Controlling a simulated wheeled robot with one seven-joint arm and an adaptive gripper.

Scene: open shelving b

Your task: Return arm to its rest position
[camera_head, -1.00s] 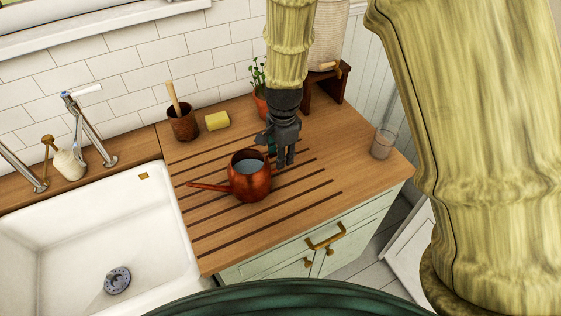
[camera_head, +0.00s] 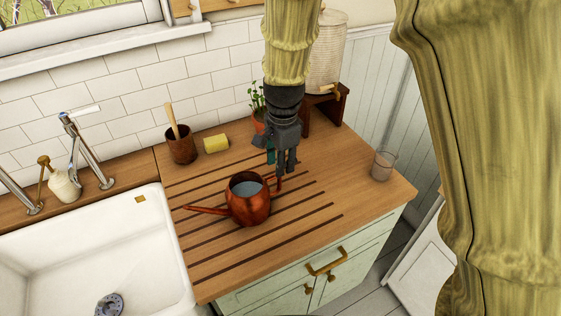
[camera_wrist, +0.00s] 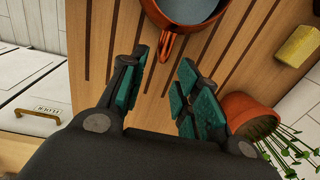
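My gripper (camera_head: 279,160) hangs fingers-down over the wooden counter, just behind and right of the copper watering can (camera_head: 247,203). In the wrist view, my gripper (camera_wrist: 170,93) has its two teal-padded fingers apart with nothing between them. The can (camera_wrist: 172,28) stands upright on the grooved counter, filled with a clear or bluish liquid, its handle side toward my gripper. In the head view, my arm partly hides the potted plant (camera_head: 257,106) behind it.
A glass (camera_head: 383,164) stands near the counter's right edge. A wooden stand (camera_head: 328,104) with a ribbed dispenser (camera_head: 327,60) is at the back right. A brush cup (camera_head: 182,148) and yellow sponge (camera_head: 216,143) stand by the wall. The white sink (camera_head: 95,245) is at left.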

